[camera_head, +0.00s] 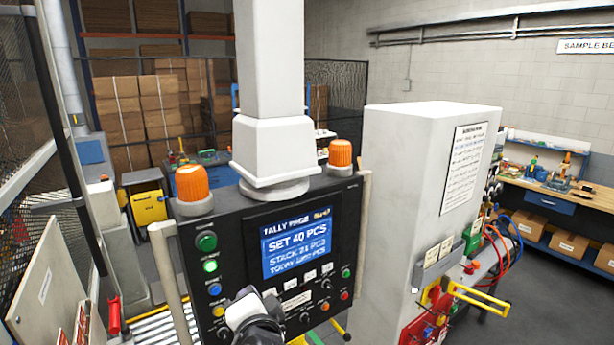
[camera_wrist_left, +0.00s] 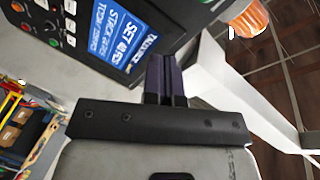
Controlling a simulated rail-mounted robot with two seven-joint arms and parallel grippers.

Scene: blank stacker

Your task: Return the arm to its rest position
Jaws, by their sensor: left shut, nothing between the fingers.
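My left gripper (camera_head: 247,310) is in front of the lower part of the control panel (camera_head: 340,220) in the head view, covering some of its lower buttons. In the left wrist view its two dark fingers (camera_wrist_left: 166,72) are together, with nothing between them. Whether the fingers touch the panel, I cannot tell. The panel's blue screen (camera_head: 297,243) reads "SET 40 PCS" and "STACK 21 PCS"; it also shows tilted in the left wrist view (camera_wrist_left: 112,35). A green button (camera_head: 210,266) is lit on the panel's left. My right gripper is in neither view.
Orange beacons (camera_head: 192,183) (camera_head: 341,153) stand on the panel top beside a white column (camera_head: 272,150). A tall white cabinet (camera_head: 420,180) is close on the right, with a yellow-handled red device (camera_head: 430,325) below. Mesh fencing and a leaning board (camera_head: 45,285) are on the left.

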